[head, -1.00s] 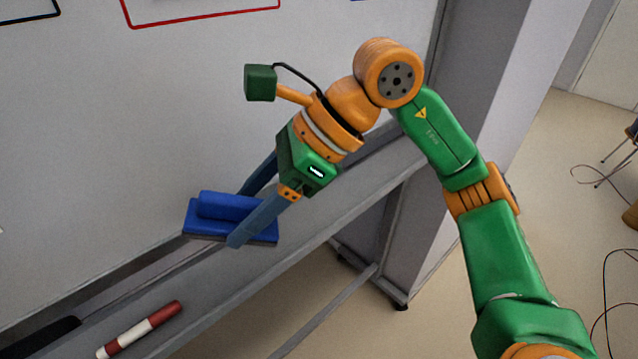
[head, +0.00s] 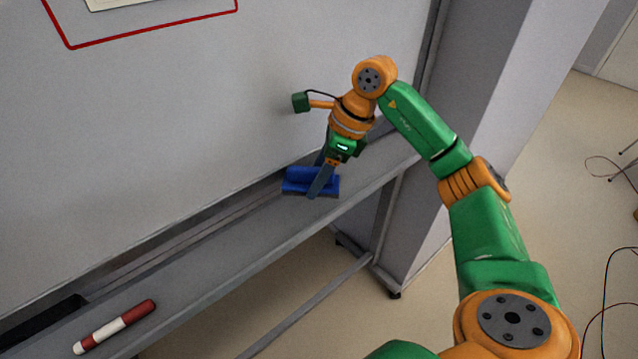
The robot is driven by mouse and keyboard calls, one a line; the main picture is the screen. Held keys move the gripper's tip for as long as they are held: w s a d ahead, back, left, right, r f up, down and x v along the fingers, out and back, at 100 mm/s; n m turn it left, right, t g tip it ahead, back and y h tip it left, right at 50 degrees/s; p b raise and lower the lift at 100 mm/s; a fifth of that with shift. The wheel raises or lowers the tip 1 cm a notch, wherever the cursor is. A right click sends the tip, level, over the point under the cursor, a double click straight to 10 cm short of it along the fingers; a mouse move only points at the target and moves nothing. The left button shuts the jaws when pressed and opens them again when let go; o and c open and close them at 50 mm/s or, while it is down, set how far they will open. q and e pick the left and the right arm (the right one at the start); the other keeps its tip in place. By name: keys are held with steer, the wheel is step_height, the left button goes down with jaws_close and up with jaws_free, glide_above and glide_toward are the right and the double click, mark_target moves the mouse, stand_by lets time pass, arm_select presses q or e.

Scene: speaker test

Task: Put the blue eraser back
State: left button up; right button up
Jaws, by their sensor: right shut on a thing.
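The blue eraser (head: 300,184) is at the right part of the whiteboard's grey tray (head: 232,241) in the head view. My right gripper (head: 316,184) comes down from above, with its fingers on either side of the eraser's raised blue grip. It is shut on the eraser; the near finger covers part of it. The eraser appears at the tray's surface, but I cannot tell whether its underside touches. My left gripper is not in view.
A red and white marker (head: 115,327) lies on the tray at the lower left, near a dark object (head: 40,318). The whiteboard (head: 150,130) rises behind the tray. A grey pillar (head: 490,110) stands at the right. The tray between marker and eraser is clear.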

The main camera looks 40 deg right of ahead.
steer(key=f, duration=0.1)
steer(key=f+p, duration=0.1)
steer(key=f, duration=0.1)
steer(key=shift+w+d+f+p, duration=0.25)
steer(key=shift+f+p, duration=0.05)
steer(key=shift+d+f, duration=0.1)
steer(key=shift+f, duration=0.25)
steer(key=shift+f, duration=0.1)
steer(key=shift+f+b, duration=0.4)
steer(key=shift+b, duration=0.15)
steer(key=o, duration=1.2)
steer(key=shift+r, duration=0.1)
